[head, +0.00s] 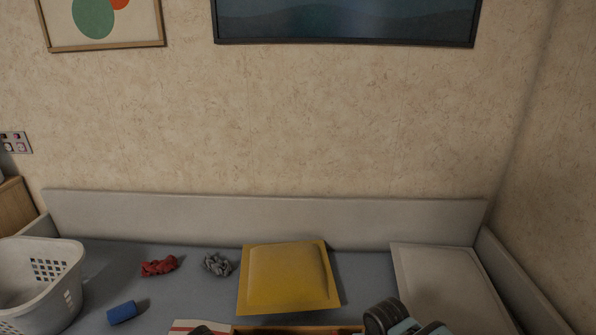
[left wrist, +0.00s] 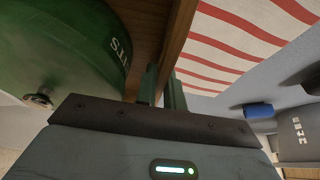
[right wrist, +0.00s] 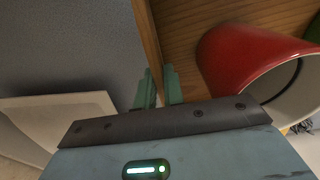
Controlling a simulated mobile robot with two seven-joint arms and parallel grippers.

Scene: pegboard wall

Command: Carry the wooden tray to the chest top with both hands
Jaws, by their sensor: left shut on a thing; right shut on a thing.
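The wooden tray (head: 300,330) shows only as a brown rim at the bottom edge of the head view. In the left wrist view my left gripper (left wrist: 165,90) is shut on the tray's wall (left wrist: 180,35); a large green container with lettering (left wrist: 60,45) is beside it. In the right wrist view my right gripper (right wrist: 158,90) is shut on the tray's opposite wall (right wrist: 148,30); a red cup (right wrist: 245,55) lies on its side in the tray. I cannot tell for certain which surface is the chest top; a wooden piece of furniture (head: 12,208) shows at the far left.
Red-and-white striped cloth (left wrist: 240,45) lies below the tray.

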